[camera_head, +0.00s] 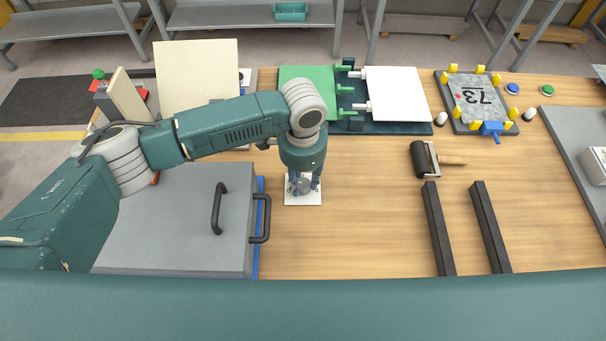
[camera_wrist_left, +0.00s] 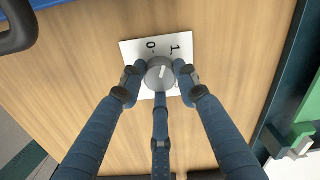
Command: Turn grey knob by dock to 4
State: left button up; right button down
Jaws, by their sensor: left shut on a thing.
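The grey knob (camera_wrist_left: 152,76) sits on a white square plate (camera_wrist_left: 132,50) on the wooden table. In the left wrist view the plate shows the marks 0 and 1 at its far side; other marks are hidden by my fingers or unreadable. A pale pointer line on the knob's top runs toward the far side, roughly between 0 and 1. My left gripper (camera_head: 303,182) points straight down over the plate (camera_head: 303,201). Its three dark blue fingers are shut around the knob, as the wrist view of the gripper (camera_wrist_left: 160,82) shows. My right gripper is not in view.
A grey box with dark handles (camera_head: 165,215) stands close left of the plate. Green and white panels on a dark base (camera_head: 388,128) lie behind it. A roller (camera_head: 420,160) and two dark bars (camera_head: 438,230) lie right. Table between plate and bars is clear.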

pick_arm(q)
jog(key=m+p, duration=0.1)
jog(key=m, duration=0.2)
jog(key=shift+r+m, duration=0.1)
jog(key=shift+m, duration=0.3)
jog(key=m+p, duration=0.1)
jog(key=m, duration=0.3)
jog(key=shift+m, duration=0.3)
jog(key=m, duration=0.3)
jog(key=shift+w+p, duration=0.1)
jog(key=shift+p, duration=0.3)
jog(key=m, duration=0.8)
jog(key=shift+m, duration=0.3)
jog(key=m+b, duration=0.1)
jog(key=m, duration=0.3)
jog(key=shift+w+m, duration=0.1)
jog(key=shift+m, duration=0.2)
jog(key=m+b, duration=0.1)
jog(key=m, duration=0.3)
jog(key=shift+d+r+m+b, duration=0.1)
jog(key=shift+m+b, duration=0.7)
jog(key=shift+m, duration=1.7)
